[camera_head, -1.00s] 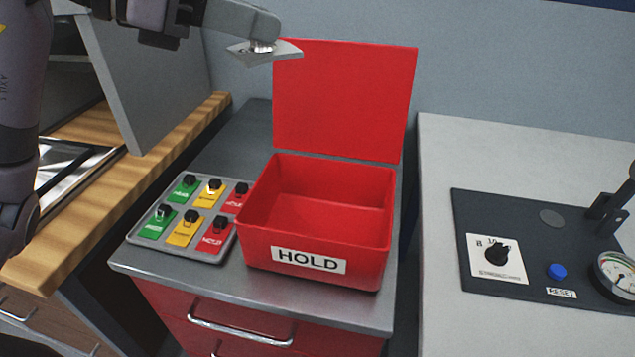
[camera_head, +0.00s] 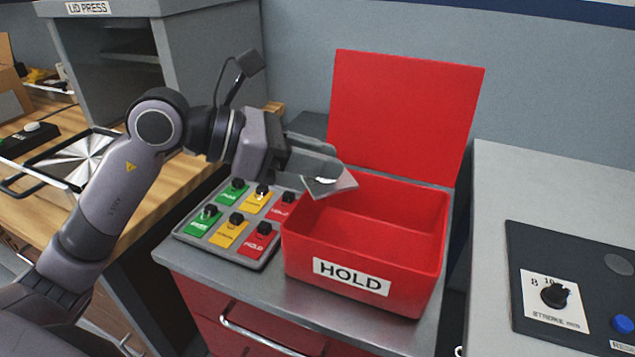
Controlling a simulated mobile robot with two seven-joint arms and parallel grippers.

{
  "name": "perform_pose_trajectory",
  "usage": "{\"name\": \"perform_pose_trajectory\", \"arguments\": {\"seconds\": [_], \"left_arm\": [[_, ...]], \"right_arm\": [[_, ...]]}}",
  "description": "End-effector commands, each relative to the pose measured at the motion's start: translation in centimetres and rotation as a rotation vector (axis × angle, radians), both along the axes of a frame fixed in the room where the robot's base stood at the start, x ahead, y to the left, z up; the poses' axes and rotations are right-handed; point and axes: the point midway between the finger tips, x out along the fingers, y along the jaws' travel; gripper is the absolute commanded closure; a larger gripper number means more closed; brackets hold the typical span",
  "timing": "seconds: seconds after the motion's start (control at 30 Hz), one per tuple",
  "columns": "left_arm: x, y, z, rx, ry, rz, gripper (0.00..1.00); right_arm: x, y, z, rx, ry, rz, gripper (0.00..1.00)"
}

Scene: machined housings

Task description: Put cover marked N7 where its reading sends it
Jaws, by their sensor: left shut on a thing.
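My left gripper (camera_head: 318,170) is shut on a thin, pale grey plate-like cover (camera_head: 340,183). It holds the cover tilted, at the upper left part of the red HOLD box (camera_head: 425,282). I cannot tell whether the cover is over the opening or just above the rim. Any marking on the cover cannot be read. The box's red lid (camera_head: 405,115) stands open at the back, and the part of the inside I see is empty. My right gripper is not in view.
A grey tray of green, yellow and red tags with black knobs (camera_head: 222,256) sits left of the box. The LID PRESS (camera_head: 105,62) stands at the back left.

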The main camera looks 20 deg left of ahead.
Motion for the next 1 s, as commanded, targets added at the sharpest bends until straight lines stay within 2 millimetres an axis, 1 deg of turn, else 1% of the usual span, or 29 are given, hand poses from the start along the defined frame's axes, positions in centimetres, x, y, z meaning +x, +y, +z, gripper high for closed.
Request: {"name": "perform_pose_trajectory", "arguments": {"seconds": [0.07,0.2,0.33,0.43,0.67,1.0], "left_arm": [[0.0,0.0,-0.5,-0.002,0.001,-0.001,1.00],[0.0,0.0,-2.3,-0.003,0.004,0.000,1.00],[0.0,0.0,-3.6,-0.002,0.002,0.001,1.00],[0.0,0.0,-3.9,-0.001,-0.001,0.000,1.00],[0.0,0.0,-3.9,-0.001,-0.001,0.000,1.00],[0.0,0.0,-5.0,-0.001,-0.001,0.001,1.00]], "right_arm": [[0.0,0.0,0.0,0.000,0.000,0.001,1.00],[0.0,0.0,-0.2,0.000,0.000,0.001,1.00],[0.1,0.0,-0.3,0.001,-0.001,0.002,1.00],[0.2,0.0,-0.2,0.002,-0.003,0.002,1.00],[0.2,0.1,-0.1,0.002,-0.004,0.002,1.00],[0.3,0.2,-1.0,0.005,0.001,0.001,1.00]]}}
